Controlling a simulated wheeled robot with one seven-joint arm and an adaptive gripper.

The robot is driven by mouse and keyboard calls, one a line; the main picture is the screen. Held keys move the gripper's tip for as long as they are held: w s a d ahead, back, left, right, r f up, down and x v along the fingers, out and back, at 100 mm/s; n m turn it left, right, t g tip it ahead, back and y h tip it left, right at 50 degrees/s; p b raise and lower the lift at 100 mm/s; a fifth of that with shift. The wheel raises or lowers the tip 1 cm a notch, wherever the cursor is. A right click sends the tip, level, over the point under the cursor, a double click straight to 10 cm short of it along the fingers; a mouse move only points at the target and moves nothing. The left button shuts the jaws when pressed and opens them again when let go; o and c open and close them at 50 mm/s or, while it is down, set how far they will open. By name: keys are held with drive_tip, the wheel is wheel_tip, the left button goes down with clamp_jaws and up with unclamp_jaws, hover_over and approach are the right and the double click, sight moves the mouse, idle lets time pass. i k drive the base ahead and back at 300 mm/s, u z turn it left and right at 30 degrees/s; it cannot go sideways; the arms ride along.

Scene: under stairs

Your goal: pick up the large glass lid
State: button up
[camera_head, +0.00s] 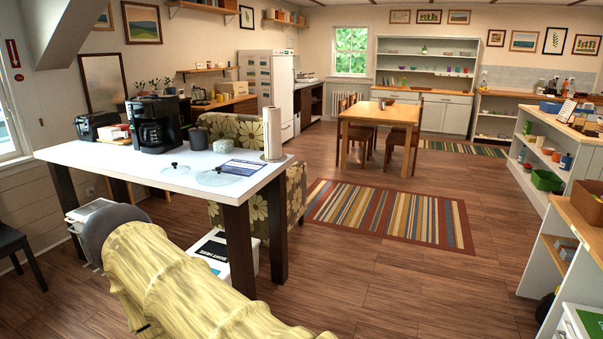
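Two clear glass lids with dark knobs lie flat on the white tabletop. The larger-looking one (217,178) is near the table's front edge, left of the paper towel roll. The smaller-looking one (176,170) lies to its left, a little farther back. My arm, in a pale yellow cover, rises at the bottom left in front of the table, below the tabletop's height in the picture. My gripper's fingers do not show, so whether it holds anything is hidden.
The white table (100,158) also carries a black coffee maker (154,124), a dark pot (198,139), a booklet (243,167) and a paper towel roll (272,134) close to the lids. A white box (213,255) stands below. Floor to the right is open, with a striped rug (390,214).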

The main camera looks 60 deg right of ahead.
sight(219, 176)
drive_tip(key=z, duration=2.55)
drive_tip(key=i, duration=5.15)
drive_tip(key=u, duration=4.05)
